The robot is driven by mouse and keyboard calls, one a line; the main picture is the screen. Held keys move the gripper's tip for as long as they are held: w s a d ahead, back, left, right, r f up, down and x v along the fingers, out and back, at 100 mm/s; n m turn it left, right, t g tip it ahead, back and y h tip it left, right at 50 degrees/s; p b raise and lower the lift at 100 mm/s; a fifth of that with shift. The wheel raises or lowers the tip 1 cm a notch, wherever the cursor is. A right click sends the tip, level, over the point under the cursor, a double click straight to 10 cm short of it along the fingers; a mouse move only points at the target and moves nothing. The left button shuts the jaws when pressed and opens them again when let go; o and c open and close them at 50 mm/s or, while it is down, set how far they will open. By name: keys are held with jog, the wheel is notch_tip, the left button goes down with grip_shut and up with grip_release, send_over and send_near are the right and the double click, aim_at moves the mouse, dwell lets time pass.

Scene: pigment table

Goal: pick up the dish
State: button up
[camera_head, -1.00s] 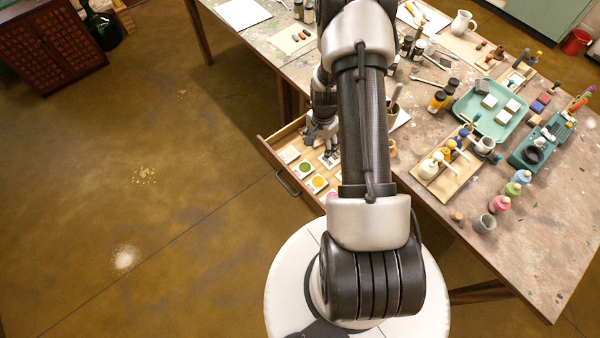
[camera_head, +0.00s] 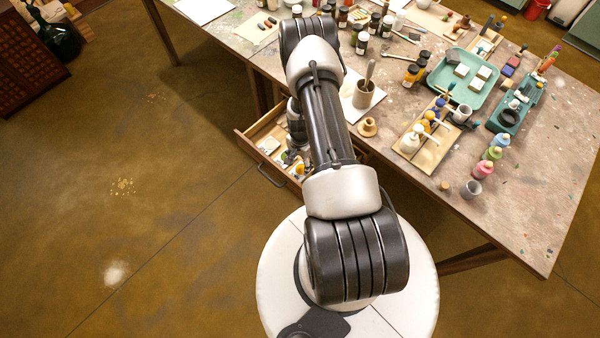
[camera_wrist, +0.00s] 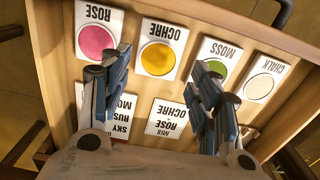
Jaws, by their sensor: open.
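Four square white dishes with round colour wells lie in a row in the open wooden drawer in the wrist view: the rose dish (camera_wrist: 97,40), the ochre dish (camera_wrist: 158,58), the moss dish (camera_wrist: 215,66) and the chalk dish (camera_wrist: 260,85). Each carries its printed name, upside down in this view. My gripper (camera_wrist: 160,64) is open and empty, pointing down, its fingertips on either side of the ochre dish. The left finger overlaps the rose dish and the right one the moss dish. I cannot tell the height above them. The arm hides part of the drawer (camera_head: 252,147) in the head view.
A mix card (camera_wrist: 168,118) and a partly hidden second card (camera_wrist: 122,118) lie in the drawer between my fingers. The drawer's walls stand close around my gripper. On the table, a brown pot (camera_head: 363,95) and a wooden piece (camera_head: 367,127) stand right of my arm.

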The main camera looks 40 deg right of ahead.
aim_at(300, 170)
jog(key=f+b, duration=0.2)
jog(key=f, duration=0.3)
jog(key=shift+a+f, duration=0.2)
jog(key=shift+r, duration=0.1)
jog(key=shift+c, duration=0.4)
jog(key=c, duration=0.7)
